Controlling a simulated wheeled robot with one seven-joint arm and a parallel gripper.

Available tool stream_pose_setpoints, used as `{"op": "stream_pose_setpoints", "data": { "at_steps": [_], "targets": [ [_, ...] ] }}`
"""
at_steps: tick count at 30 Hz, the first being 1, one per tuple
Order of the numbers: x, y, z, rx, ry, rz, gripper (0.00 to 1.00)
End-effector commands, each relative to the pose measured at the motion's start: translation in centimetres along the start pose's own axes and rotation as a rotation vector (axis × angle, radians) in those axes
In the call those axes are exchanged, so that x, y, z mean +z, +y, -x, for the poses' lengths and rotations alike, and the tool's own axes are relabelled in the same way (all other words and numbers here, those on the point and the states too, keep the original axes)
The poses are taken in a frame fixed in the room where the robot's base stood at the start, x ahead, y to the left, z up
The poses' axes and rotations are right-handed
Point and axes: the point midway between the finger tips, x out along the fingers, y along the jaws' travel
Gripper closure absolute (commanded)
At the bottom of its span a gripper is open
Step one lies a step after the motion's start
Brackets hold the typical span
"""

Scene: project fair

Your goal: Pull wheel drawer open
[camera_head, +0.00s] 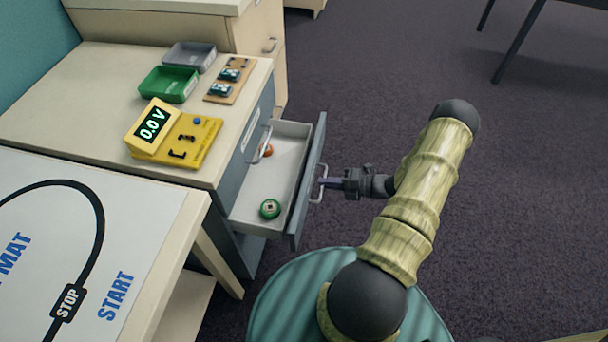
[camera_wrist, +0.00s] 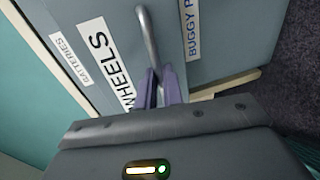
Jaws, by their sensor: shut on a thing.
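The wheel drawer (camera_head: 306,190) stands pulled out from the grey-fronted cabinet, its pale inside showing. In the wrist view its front carries a white WHEELS label (camera_wrist: 108,66). A green wheel (camera_head: 270,209) lies in the near part of the drawer, and a small orange item (camera_head: 266,150) lies toward the far part, partly hidden. My gripper (camera_head: 325,183) is at the drawer's bar handle (camera_head: 317,196), its purple fingers shut on it. The fingers also show around the handle in the wrist view (camera_wrist: 160,86).
On the cabinet top stand a yellow meter (camera_head: 174,135) reading 0.0 V, a green tray (camera_head: 168,84), a grey tray (camera_head: 190,56) and a wooden board (camera_head: 230,80). A mat-covered table (camera_head: 150,240) is at left. Carpet to the right is mostly clear.

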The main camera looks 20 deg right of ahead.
Motion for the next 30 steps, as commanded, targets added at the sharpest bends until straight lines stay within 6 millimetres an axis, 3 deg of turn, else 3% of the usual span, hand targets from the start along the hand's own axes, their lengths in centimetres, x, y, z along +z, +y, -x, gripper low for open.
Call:
{"op": "stream_pose_setpoints", "data": {
  "at_steps": [3,9,15,25,27,29,30],
  "targets": [
    [-0.1,-0.6,2.7,-0.001,0.000,-0.002,1.00],
    [-0.1,-1.3,5.6,-0.001,0.004,-0.001,1.00],
    [-0.2,-1.5,6.8,-0.001,0.005,-0.001,1.00],
    [-0.1,-1.6,6.9,-0.001,0.006,-0.001,1.00],
    [-0.1,-1.6,6.9,-0.001,0.006,-0.001,0.81],
    [-0.1,-1.6,6.9,-0.001,0.005,-0.001,0.70],
    [-0.1,-1.5,6.9,0.000,0.005,-0.001,0.70]
  ]
}}
